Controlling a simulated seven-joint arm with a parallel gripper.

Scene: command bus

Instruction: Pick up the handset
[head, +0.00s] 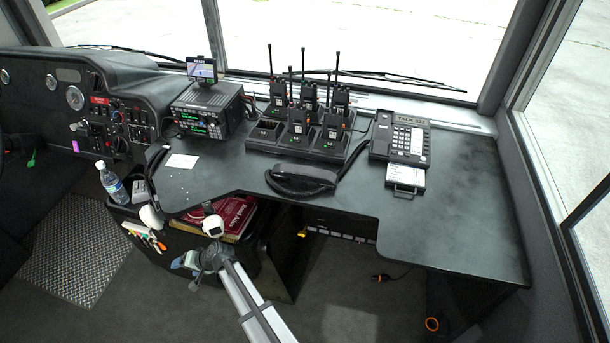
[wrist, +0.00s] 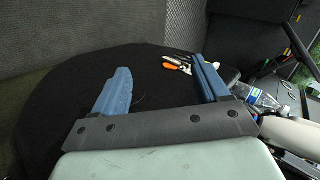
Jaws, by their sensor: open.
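A black desk phone (head: 410,138) marked "TALK" sits at the right of the dark desk. My gripper (head: 187,262) is low at the front left, below the desk edge and far from the phone. In the wrist view its blue fingers (wrist: 160,66) are wide apart with nothing between them. The phone is not in the wrist view.
Several radios with antennas (head: 300,122) stand in a charger left of the phone. A radio console (head: 208,110) with a small screen stands farther left. A water bottle (head: 112,183) and a bin with pens are near my gripper. The desk's right part is clear.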

